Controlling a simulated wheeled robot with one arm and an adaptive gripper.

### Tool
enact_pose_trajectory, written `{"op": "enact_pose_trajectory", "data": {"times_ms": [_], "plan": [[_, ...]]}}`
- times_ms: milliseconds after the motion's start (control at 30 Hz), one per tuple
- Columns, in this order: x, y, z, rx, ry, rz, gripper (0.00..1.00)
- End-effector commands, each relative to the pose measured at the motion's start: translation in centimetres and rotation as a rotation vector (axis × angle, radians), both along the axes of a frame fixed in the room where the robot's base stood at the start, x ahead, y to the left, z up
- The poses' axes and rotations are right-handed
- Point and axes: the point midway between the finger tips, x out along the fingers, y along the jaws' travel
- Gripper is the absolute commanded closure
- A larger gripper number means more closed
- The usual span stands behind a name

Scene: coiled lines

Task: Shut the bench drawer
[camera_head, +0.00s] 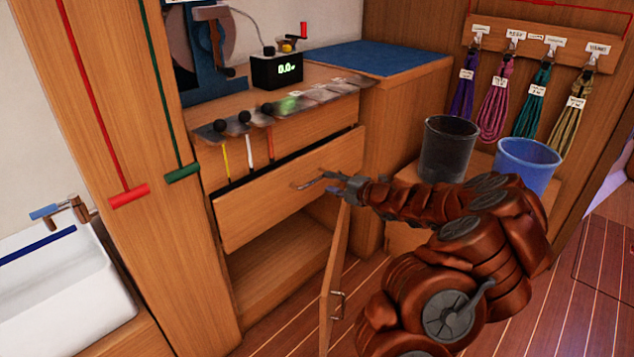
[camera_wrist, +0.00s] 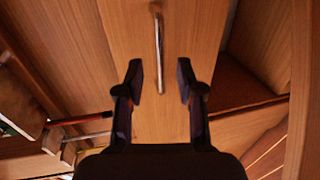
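The bench drawer's wooden front (camera_head: 265,203) stands out from the bench, with a dark gap along its top edge. In the wrist view, the drawer front (camera_wrist: 205,30) fills the upper middle, with a metal bar handle (camera_wrist: 157,45) on it. My gripper (camera_head: 318,181) is at the right half of the drawer front, close to the handle. In the wrist view its two fingers (camera_wrist: 160,80) are spread apart, with the lower end of the handle showing between them. I cannot tell whether the fingers touch the wood.
A cabinet door (camera_head: 335,275) stands open below the drawer, under my arm. Black-knobbed levers (camera_head: 245,117) line the bench edge above. A black bucket (camera_head: 447,150) and a blue bucket (camera_head: 525,165) stand to the right, below hanging coiled lines (camera_head: 497,110). A sink (camera_head: 65,280) is at left.

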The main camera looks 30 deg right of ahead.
Motion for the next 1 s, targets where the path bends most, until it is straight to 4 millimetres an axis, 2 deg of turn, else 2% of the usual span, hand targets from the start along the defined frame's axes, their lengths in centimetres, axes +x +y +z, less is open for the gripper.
{"op": "enact_pose_trajectory", "data": {"times_ms": [300, 500, 900, 1000], "plan": [[3.7, 1.1, -1.1, -0.003, 0.001, 0.006, 0.63], [5.2, 1.4, -1.4, -0.003, 0.001, 0.005, 0.63], [5.7, 1.5, -1.3, -0.002, 0.001, 0.005, 0.63], [5.7, 1.5, -1.3, -0.002, 0.000, 0.005, 0.71]]}}
